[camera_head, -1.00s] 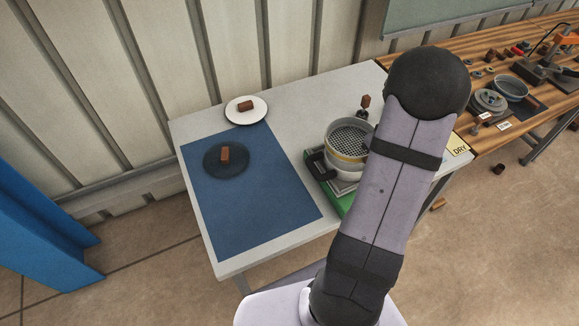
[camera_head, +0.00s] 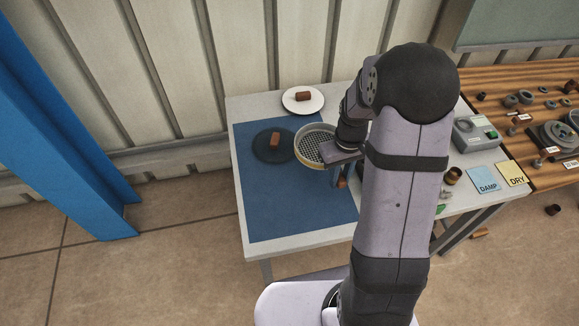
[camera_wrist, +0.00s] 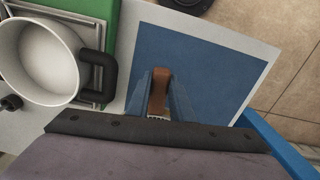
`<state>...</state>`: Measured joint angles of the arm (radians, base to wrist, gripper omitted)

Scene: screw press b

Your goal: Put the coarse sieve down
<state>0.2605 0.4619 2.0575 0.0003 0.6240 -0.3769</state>
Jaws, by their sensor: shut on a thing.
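The coarse sieve (camera_head: 314,146) is a round pan with a pale brass-coloured rim and a grey mesh. In the head view it is level, over the right part of the blue mat (camera_head: 290,205), beside the dark round disc. My gripper (camera_head: 341,172) is at its right side. In the wrist view my gripper's blue fingers (camera_wrist: 162,95) are shut on a brown handle (camera_wrist: 160,82), which seems to be the sieve's. Most of the sieve is hidden there by my wrist. Its height above the mat is hard to tell.
A dark disc (camera_head: 261,147) bears a brown block (camera_head: 275,139). A white plate (camera_head: 290,107) with another block stands behind. A white pan (camera_wrist: 42,62) with a black handle sits on a green-edged base. DAMP (camera_head: 485,179) and DRY cards lie right. The front mat is clear.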

